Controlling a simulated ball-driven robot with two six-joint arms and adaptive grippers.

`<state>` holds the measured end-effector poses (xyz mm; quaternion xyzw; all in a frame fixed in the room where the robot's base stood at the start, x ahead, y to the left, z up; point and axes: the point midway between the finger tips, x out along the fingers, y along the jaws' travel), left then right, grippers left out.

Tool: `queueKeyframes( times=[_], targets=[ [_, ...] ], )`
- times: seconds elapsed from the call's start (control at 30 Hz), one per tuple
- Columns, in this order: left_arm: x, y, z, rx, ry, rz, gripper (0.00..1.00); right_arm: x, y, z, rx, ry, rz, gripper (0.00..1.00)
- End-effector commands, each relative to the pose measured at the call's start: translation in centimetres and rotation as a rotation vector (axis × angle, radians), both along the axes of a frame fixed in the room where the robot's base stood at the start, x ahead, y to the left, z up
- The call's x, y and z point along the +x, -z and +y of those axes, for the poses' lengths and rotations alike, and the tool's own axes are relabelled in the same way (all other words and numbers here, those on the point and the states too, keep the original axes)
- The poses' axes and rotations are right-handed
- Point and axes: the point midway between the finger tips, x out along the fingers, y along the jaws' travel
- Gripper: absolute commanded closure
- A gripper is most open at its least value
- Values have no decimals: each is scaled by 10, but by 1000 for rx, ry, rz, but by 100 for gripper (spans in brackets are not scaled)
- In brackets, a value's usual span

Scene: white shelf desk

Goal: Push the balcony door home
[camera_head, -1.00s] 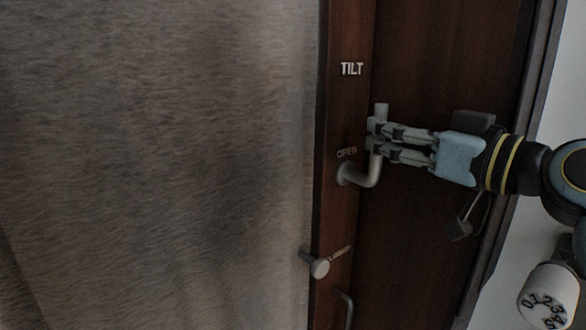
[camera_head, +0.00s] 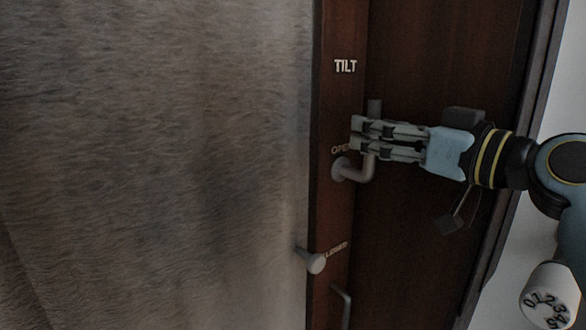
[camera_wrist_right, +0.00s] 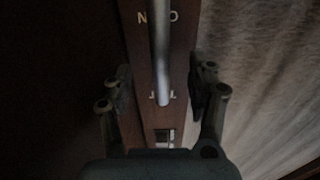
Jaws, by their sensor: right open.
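The balcony door is a brown wooden frame (camera_head: 338,110) beside a large grey, streaked pane (camera_head: 160,150). The door's metal handle (camera_head: 363,172) comes out of the frame, bends, and its grip points up. The words TILT, OPEN and a partly readable third word stand on the frame. My right gripper (camera_head: 355,132) is at the upright grip, with its fingers hiding part of it. In the right wrist view the handle's bar (camera_wrist_right: 161,50) runs between the two spread fingers of my right gripper (camera_wrist_right: 160,84), with gaps on both sides. My left gripper is not in view.
A pale knob (camera_head: 316,263) sits low on the frame, and a second metal handle (camera_head: 344,305) is below it. A dark wooden panel (camera_head: 430,60) stands right of the frame. A white wall (camera_head: 565,90) is at the far right.

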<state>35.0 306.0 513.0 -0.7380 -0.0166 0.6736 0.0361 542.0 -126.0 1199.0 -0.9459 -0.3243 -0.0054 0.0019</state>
Motion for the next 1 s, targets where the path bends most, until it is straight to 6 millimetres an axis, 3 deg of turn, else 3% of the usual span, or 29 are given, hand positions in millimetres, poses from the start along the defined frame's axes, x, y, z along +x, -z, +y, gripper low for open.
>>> queueKeyframes(
  times=[0.43, 1.0],
  targets=[
    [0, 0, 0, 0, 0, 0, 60, -3, 1, -3, -1, 1, 0, 42],
    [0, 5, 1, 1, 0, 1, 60, -43, 2, -33, -5, -1, 0, 42]
  ],
)
